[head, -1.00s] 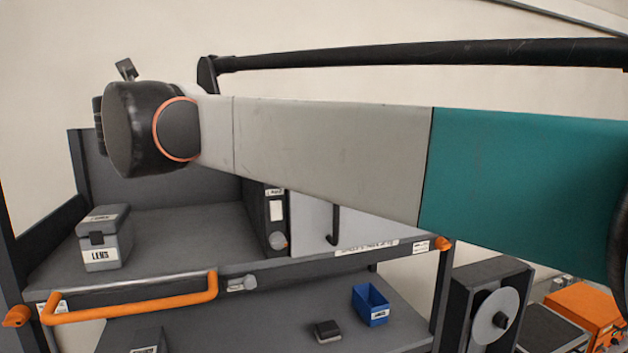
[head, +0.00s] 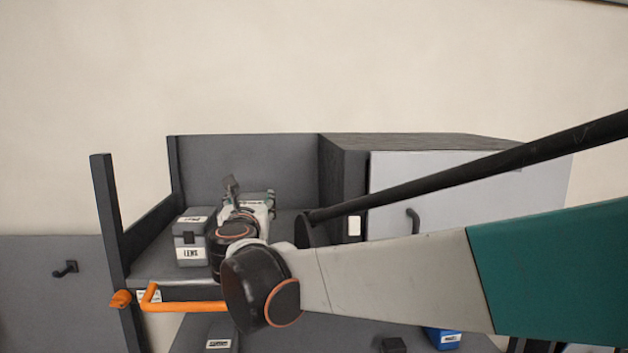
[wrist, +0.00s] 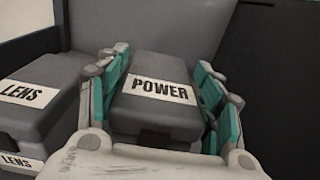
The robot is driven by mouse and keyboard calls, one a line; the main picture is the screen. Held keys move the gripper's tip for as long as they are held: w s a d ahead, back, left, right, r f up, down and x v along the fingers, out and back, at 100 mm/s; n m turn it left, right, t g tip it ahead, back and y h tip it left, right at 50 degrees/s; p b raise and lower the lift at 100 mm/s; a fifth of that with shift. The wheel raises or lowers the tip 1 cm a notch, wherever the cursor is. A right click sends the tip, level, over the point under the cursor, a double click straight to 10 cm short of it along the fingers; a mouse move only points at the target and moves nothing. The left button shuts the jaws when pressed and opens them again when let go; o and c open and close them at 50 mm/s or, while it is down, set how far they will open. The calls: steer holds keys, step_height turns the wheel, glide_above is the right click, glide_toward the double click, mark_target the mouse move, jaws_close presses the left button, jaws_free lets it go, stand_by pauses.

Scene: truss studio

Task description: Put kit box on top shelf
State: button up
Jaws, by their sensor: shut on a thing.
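A grey kit box labelled POWER (wrist: 158,110) sits between the green-padded fingers of my gripper (wrist: 164,66), which is shut on its sides. In the head view my gripper (head: 257,201) reaches over the top shelf (head: 152,266), and my own wrist hides most of the box. The box is just right of another grey case labelled LENS (head: 191,239), which also shows in the wrist view (wrist: 38,92). A small gap separates the two. I cannot tell whether the POWER box touches the shelf.
A dark cabinet with a light door (head: 465,185) bounds the shelf on the right. A grey back panel (head: 250,163) stands behind. An orange handle (head: 188,306) runs along the front edge. A blue bin (head: 442,338) is on the lower shelf.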

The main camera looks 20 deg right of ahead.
steer(key=shift+f, duration=1.6)
steer(key=shift+s+a, duration=0.15)
steer(key=shift+s, duration=0.1)
steer(key=shift+f, duration=0.1)
steer(key=o, duration=1.5)
steer(key=shift+w, duration=0.1)
steer(key=shift+s+a, duration=0.2)
steer(key=shift+s, duration=0.2)
steer(key=b+v, duration=0.2)
steer(key=v, duration=0.8)
steer(key=shift+s+b, duration=0.35)
steer(key=shift+s, duration=0.1)
